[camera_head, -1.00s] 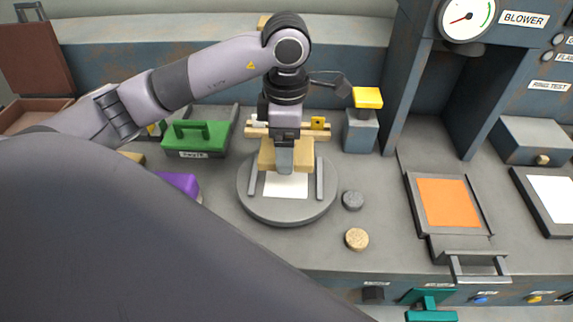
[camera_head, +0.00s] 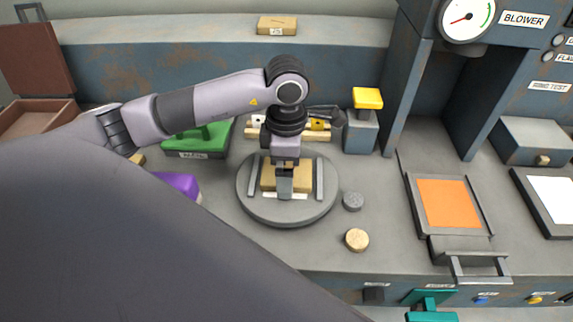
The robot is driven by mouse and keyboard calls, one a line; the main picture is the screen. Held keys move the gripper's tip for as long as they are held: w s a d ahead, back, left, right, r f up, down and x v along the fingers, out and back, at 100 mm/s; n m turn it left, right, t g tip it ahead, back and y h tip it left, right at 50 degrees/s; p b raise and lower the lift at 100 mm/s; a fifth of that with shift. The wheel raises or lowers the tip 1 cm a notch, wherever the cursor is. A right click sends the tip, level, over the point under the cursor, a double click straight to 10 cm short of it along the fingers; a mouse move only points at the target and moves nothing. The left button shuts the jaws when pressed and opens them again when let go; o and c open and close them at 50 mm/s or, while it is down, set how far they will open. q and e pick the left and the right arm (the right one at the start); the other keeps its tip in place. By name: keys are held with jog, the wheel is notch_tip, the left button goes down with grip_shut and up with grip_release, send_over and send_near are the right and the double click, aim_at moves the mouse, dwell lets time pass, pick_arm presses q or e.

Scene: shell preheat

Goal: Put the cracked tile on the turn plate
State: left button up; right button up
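A tan tile (camera_head: 302,178), which I take to be the cracked tile, is at my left gripper (camera_head: 285,185). No crack can be made out at this size. The gripper's fingers overlap the tile's front and appear shut on it. The tile is over the middle of the round grey turn plate (camera_head: 255,205), between its two upright rails. It covers most of a white patch (camera_head: 299,196) on the plate, whose front strip still shows. I cannot tell whether the tile touches the plate. My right gripper is not in view.
A wooden rack (camera_head: 318,133) stands behind the plate, with a yellow-topped block (camera_head: 367,98) to its right. A green case (camera_head: 200,140) and purple block (camera_head: 178,184) are left.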

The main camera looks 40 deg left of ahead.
pick_arm(q)
jog(key=shift+r, duration=0.15)
jog(key=shift+r, duration=0.25)
notch_tip(320, 180, up, 12)
jog(key=shift+f, duration=0.2)
dwell(0.6)
